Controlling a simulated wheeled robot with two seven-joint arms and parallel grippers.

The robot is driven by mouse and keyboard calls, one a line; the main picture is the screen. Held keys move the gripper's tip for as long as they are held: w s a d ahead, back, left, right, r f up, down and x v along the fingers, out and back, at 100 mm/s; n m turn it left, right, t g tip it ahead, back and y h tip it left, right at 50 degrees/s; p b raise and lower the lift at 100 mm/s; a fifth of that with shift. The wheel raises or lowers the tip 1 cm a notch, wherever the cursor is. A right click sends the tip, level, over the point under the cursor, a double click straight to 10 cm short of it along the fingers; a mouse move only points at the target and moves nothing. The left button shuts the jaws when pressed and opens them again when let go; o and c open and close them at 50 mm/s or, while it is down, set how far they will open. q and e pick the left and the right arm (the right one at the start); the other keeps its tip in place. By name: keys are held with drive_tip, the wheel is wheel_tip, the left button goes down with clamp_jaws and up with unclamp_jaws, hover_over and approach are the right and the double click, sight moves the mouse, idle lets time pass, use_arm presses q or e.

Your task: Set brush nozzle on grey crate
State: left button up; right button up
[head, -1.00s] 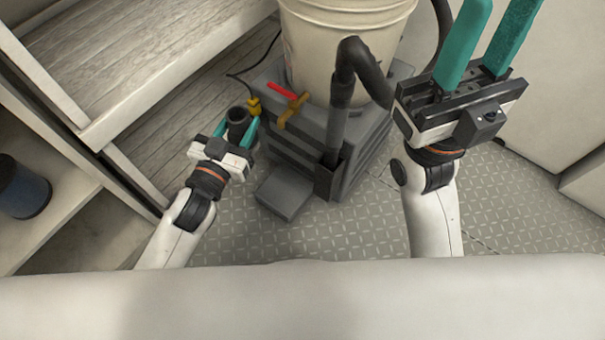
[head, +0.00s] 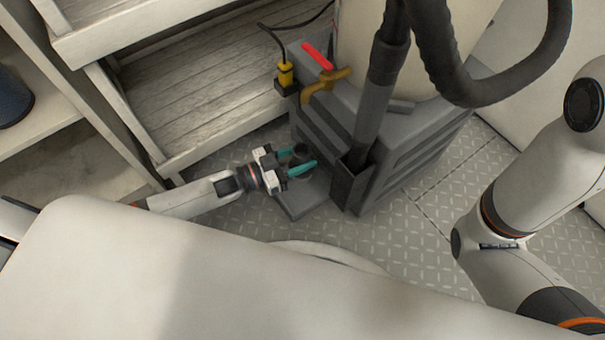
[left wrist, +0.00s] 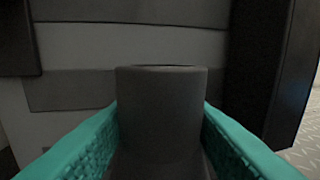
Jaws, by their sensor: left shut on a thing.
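The dark brush nozzle (left wrist: 162,112) stands between the teal fingers of my left gripper (head: 306,158), with its round open collar up. My left gripper is shut on it. In the head view the nozzle is small and partly hidden by the fingers. The grey slatted box (head: 437,148), which looks like the grey crate, stands on the floor just beyond and right of the gripper. The gripper is low, over the flat grey ledge (head: 301,203) at the box's near left foot. I cannot tell whether the nozzle touches the ledge. My right gripper is out of view.
A cream bucket (head: 366,45) stands on the box. A dark hose (head: 446,70) and tube (head: 377,100) run down to a holder (head: 349,184) on its near side. A brass tap (head: 325,86) sticks out. A wooden shelf (head: 205,95) is at left. Tread-plate floor (head: 440,205) is clear at right.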

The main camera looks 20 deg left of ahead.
use_arm(q)
wheel_tip(320, 180, down, 6)
drive_tip(key=b, duration=0.3)
drive_tip(key=shift+r, duration=0.25)
drive_tip(key=o, duration=1)
